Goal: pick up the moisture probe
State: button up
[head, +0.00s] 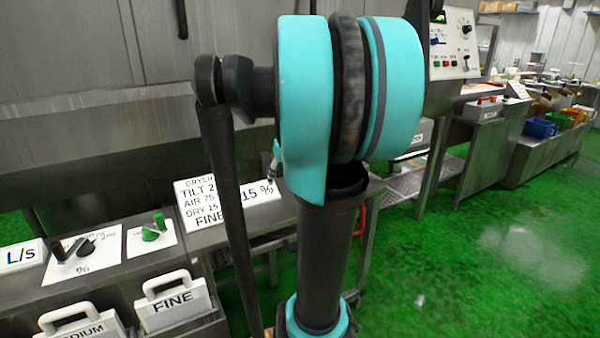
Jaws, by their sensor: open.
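I cannot make out the moisture probe with certainty. A small grey and dark upright object (274,163) shows just left of my teal arm, above the bench with the signs. It is partly hidden by the arm, and I cannot tell what it is. My teal and black arm links fill the middle of the head view and cover part of the bench. My gripper is not in view.
A metal bench (130,268) at left carries a white card sign (203,198), black and green knobs, and handled plates marked FINE (174,306) and MEDIUM. A control panel (452,42) and coloured bins (540,127) stand at right. Green floor (450,270) is mostly open.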

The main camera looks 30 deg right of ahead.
jog(key=w+d+r+t, duration=0.1)
jog(key=w+d+r, duration=0.2)
jog(key=d+r, duration=0.35)
jog(key=w+d+r, duration=0.3)
jog(key=d+r, duration=0.2)
jog(key=d, duration=0.3)
jog(key=shift+x, duration=8.3)
jog(key=shift+s+d+f, duration=0.1)
jog(key=shift+s+d, duration=0.05)
grip_shut()
